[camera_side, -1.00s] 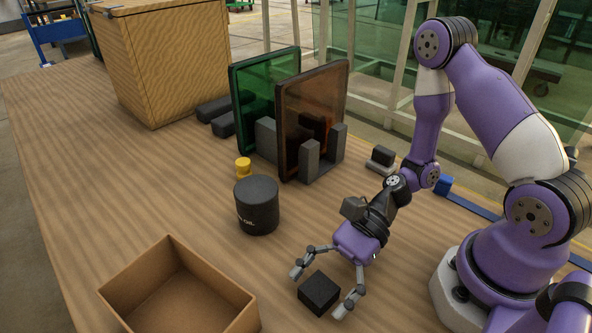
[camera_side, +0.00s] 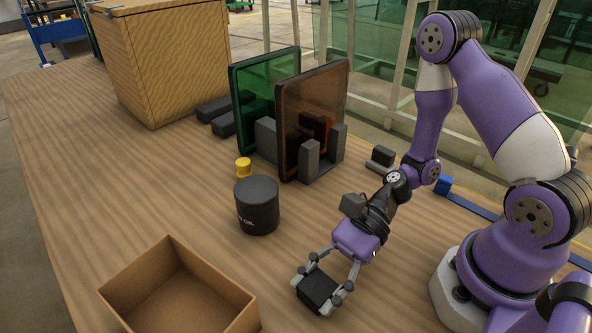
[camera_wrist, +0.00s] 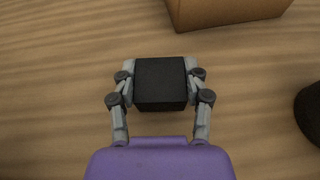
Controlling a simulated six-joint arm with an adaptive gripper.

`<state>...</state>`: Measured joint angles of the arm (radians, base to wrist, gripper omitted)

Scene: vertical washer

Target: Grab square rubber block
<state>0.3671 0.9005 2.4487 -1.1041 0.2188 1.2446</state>
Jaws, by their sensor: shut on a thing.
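The square rubber block (camera_side: 318,289) is black and sits low at the front of the wooden table. It also shows in the wrist view (camera_wrist: 160,82), centred between my fingers. My gripper (camera_side: 319,292) is shut on the block, with one finger against its left side and one against its right side. In the wrist view both fingers of my gripper (camera_wrist: 160,80) touch the block's sides. I cannot tell whether the block's underside rests on the table.
An open cardboard box (camera_side: 178,290) stands to the left of the block. A black oil can (camera_side: 257,206) and a small yellow piece (camera_side: 243,167) stand behind. Green (camera_side: 262,95) and amber (camera_side: 312,110) panels stand in grey holders. Bare table lies around the block.

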